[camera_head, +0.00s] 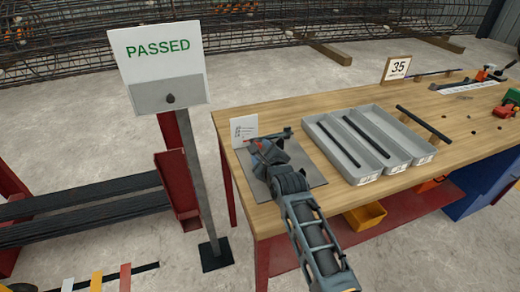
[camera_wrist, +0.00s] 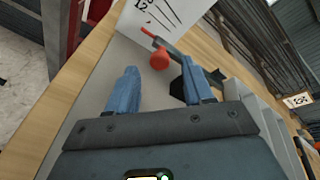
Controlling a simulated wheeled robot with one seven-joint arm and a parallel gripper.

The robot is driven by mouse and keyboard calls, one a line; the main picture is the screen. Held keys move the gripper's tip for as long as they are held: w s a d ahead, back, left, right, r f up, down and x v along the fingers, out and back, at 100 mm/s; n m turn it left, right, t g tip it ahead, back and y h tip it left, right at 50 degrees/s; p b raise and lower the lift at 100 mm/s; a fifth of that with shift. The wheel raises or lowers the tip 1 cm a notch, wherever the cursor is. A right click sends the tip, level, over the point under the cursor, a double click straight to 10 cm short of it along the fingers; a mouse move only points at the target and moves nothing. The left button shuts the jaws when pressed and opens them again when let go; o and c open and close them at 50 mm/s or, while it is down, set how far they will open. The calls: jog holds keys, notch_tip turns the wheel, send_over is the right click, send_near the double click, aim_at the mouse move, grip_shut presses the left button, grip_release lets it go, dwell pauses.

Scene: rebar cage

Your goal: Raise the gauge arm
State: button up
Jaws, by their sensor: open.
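The gauge stands at the left end of the wooden bench, on a grey plate (camera_head: 311,178), partly hidden by my gripper. Its dark arm (camera_head: 281,134) shows just beyond my gripper in the head view. In the wrist view the slim gauge arm (camera_wrist: 172,48) has a red tip, and a round red knob (camera_wrist: 160,61) sits close by it. My gripper (camera_head: 258,147) is over the plate. In the wrist view my gripper (camera_wrist: 160,78) has its two blue-grey fingers apart, with the knob ahead of the gap. I cannot tell whether a finger touches the gauge.
A white card (camera_head: 243,128) stands behind the gauge. A grey divided tray (camera_head: 312,128) with dark bars lies to the right. A bar rests on a wooden block (camera_head: 432,128) farther right. A "PASSED" sign (camera_head: 158,68) on a post stands left of the bench.

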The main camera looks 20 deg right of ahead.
jog(key=shift+x, duration=1.1)
jog(key=shift+c, duration=0.2)
grip_shut()
